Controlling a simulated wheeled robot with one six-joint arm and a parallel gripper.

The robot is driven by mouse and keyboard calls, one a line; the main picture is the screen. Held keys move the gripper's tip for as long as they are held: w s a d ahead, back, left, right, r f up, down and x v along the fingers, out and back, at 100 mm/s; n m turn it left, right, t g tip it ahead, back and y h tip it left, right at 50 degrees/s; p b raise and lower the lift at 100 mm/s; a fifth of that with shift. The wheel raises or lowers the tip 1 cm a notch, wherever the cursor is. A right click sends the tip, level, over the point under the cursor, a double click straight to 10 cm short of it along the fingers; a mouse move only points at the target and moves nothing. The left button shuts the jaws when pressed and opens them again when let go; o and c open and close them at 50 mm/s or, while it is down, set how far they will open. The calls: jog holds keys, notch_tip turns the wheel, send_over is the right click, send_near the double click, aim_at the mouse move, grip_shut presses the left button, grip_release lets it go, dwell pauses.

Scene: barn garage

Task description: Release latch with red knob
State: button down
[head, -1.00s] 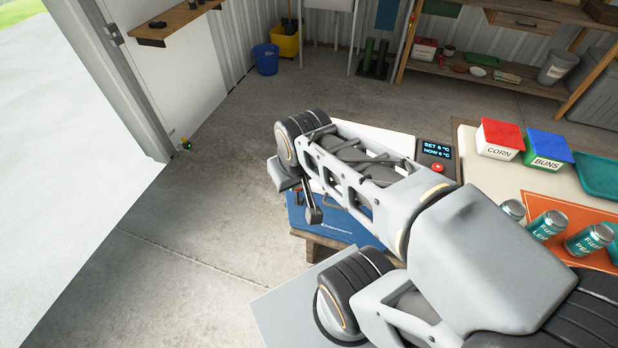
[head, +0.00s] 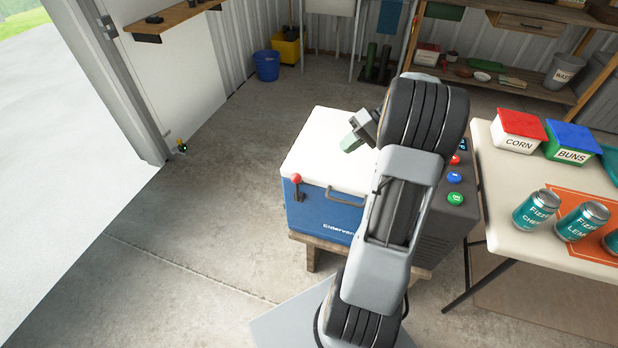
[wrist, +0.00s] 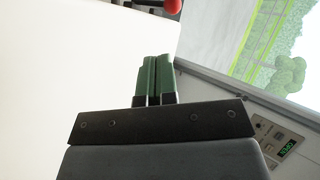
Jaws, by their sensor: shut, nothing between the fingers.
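The latch lever with a red knob (head: 296,178) is on the front left of a blue cooler (head: 330,212) with a white lid (head: 318,140). The lever stands upright with the knob at its top, near the lid's front edge. My gripper (head: 350,144) has green fingertips and is over the lid, behind and right of the knob, apart from it. In the wrist view my gripper (wrist: 153,60) is shut and empty. The red knob (wrist: 173,5) shows cut off at the top edge there, beyond the fingertips. My arm hides the cooler's right part.
A grey handle (head: 343,191) is on the cooler's front. A dark control box with a blue button (head: 454,177) adjoins the cooler on the right. A table (head: 482,150) with bins and cans stands further right. The floor (head: 200,215) to the left is clear.

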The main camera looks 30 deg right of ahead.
aim_at(314, 176)
jog(key=shift+d+f, duration=0.3)
jog(key=shift+d, duration=0.25)
jog(key=shift+a, duration=0.1)
jog(key=x, duration=0.8)
jog(key=a+r+b+x, duration=0.1)
jog(key=x, duration=0.3)
jog(key=shift+w, duration=0.2)
jog(key=shift+w+a+f, duration=0.1)
jog(key=shift+w+a, duration=0.05)
jog(key=shift+a, duration=0.55)
jog(key=shift+a, duration=0.1)
